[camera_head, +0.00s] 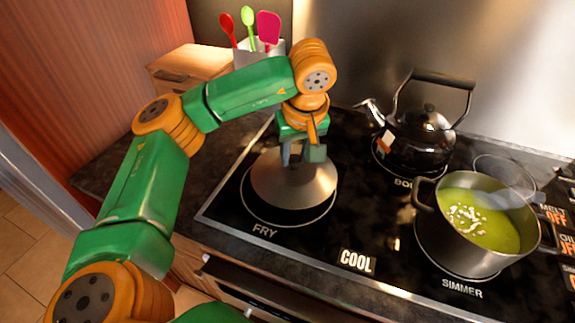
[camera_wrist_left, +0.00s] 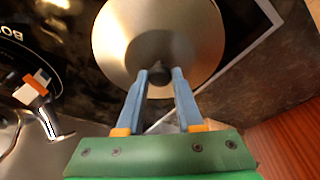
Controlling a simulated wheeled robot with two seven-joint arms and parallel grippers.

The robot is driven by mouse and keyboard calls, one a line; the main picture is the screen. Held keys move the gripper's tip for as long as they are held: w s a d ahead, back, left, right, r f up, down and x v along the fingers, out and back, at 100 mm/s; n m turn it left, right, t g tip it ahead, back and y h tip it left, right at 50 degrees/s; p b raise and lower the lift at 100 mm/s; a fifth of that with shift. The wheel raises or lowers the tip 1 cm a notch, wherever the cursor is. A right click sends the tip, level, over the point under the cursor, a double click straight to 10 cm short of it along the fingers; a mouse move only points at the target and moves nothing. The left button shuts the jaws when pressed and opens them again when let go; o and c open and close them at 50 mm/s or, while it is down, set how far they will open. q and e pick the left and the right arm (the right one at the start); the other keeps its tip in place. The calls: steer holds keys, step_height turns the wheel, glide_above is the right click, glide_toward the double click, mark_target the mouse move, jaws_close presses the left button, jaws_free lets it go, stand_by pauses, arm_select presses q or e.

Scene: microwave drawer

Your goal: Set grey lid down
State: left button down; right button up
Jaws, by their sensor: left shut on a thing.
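The grey lid (camera_head: 290,187) is a shallow metal dome over the FRY ring at the left front of the black stove. My left gripper (camera_head: 303,152) reaches it from above and is shut on its knob. The lid (camera_wrist_left: 190,30) also shows in the left wrist view, with its dark knob between the blue fingers of my left gripper (camera_wrist_left: 159,80). The lid looks roughly level. I cannot tell whether its rim touches the stove. My right gripper is not in view.
A pot of green soup (camera_head: 480,222) stands on the SIMMER ring at right. A black kettle (camera_head: 420,135) stands on the back ring. A white holder (camera_head: 258,52) with several utensils stands at the back left. Bare stove lies around the COOL label.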

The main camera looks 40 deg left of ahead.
mark_target(289, 168)
arm_select(q)
steer(key=shift+w+a+f, duration=0.25)
steer(key=shift+a+f, duration=0.25)
steer(key=shift+a, duration=0.05)
steer(key=shift+w+a+f, duration=0.2)
steer(key=shift+a+f, duration=0.3)
steer(key=shift+a, duration=0.05)
step_height(289, 168, down, 3)
steer(key=shift+f+p, duration=0.1)
steer(key=shift+p, duration=0.35)
steer(key=shift+f, duration=0.2)
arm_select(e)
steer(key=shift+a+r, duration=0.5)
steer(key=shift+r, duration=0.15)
arm_select(q)
steer(key=shift+f, duration=0.15)
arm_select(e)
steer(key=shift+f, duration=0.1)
arm_select(q)
steer(key=c, duration=0.5)
jaws_free()
steer(key=shift+c, duration=0.2)
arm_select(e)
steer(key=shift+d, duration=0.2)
